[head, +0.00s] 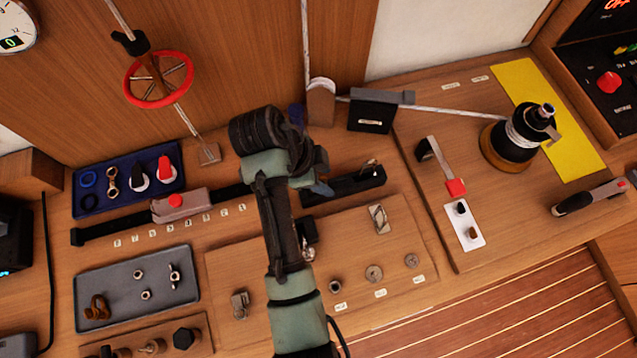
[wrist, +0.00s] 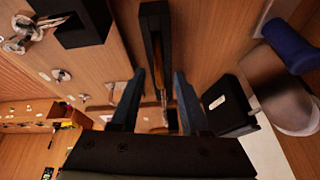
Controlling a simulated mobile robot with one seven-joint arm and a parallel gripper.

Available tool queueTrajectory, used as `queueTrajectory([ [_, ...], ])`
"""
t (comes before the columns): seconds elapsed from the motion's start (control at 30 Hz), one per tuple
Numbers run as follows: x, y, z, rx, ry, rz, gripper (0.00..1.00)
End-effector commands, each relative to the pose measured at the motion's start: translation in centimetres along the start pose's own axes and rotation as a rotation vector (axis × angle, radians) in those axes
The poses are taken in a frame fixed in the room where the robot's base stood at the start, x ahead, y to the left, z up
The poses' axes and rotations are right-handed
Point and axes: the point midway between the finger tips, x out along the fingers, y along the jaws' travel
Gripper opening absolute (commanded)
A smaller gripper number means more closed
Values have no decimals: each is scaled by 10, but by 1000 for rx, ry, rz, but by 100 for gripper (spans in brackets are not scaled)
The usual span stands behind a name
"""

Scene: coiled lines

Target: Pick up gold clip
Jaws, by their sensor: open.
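A narrow gold-brown piece, which looks like the gold clip (wrist: 157,65), shows inside a long black open-topped holder (wrist: 146,20) in the wrist view. A thin silvery part sits near its lower end. My gripper (wrist: 158,96) is open, with one blue finger on each side of the line of this piece; no contact shows. In the head view the black holder (head: 345,190) lies right of my wrist. My gripper (head: 321,188) is at its left end, mostly hidden by my arm. The clip cannot be made out there.
A black box with a white label (head: 371,112) stands behind the holder; it is close to the right finger in the wrist view (wrist: 226,104). A blue cylinder (wrist: 290,45) is farther right. A grey tray (head: 120,285) holds small metal parts. A winch (head: 513,140) stands right.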

Motion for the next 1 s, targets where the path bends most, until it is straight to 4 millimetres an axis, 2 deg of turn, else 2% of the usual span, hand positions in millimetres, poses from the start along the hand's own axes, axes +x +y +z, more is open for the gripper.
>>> queueTrajectory([
  [0.23,2,0,0,1,0,0,44],
  [0.4,2,0,0,1,0,0,13],
  [0.5,2,0,0,1,-1,0,0],
  [1.0,-1,-1,-1,2,-1,-3,0],
])
